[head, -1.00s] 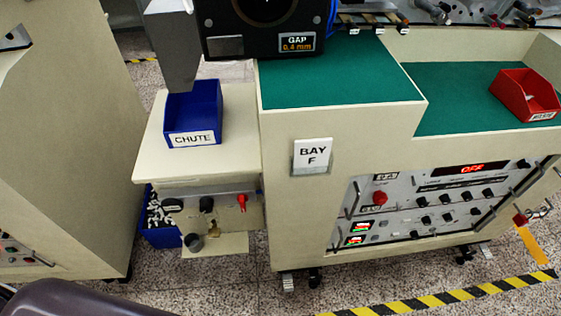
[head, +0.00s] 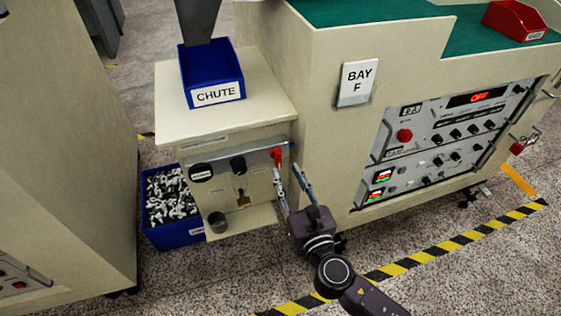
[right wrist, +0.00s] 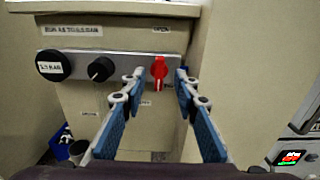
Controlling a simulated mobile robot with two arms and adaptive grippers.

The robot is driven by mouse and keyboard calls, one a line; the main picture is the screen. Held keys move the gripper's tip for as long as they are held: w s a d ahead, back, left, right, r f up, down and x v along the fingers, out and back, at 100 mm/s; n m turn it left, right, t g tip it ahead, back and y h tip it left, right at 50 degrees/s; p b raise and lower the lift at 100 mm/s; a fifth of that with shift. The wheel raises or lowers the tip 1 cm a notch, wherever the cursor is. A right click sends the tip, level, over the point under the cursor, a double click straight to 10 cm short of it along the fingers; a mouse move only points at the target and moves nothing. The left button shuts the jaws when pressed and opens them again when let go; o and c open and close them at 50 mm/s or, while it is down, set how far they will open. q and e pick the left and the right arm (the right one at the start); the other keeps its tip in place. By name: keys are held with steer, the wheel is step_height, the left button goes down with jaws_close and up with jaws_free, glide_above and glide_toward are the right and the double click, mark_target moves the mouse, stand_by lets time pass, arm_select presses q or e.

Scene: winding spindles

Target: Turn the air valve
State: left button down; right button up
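The air valve's red handle (head: 277,155) sits at the right end of the metal panel under the chute table. In the right wrist view the red handle (right wrist: 159,70) points downward, with a label above it and another, partly hidden label below. My right gripper (head: 286,172) is in front of the handle with its fingers apart. In the right wrist view, the blue-padded fingers reach toward the panel, one tip to each side of the handle. I cannot tell whether either finger touches it. My left gripper is not in view.
A black gauge (right wrist: 53,67) and a black knob (right wrist: 100,69) are left of the valve. A blue CHUTE bin (head: 212,78) stands on the table. A blue crate of metal parts (head: 172,207) is on the floor. The BAY F cabinet (head: 320,120) stands close on the right.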

mark_target(279, 158)
steer(key=x, duration=0.6)
steer(key=shift+w, duration=0.15)
steer(key=shift+c, duration=0.2)
jaws_close()
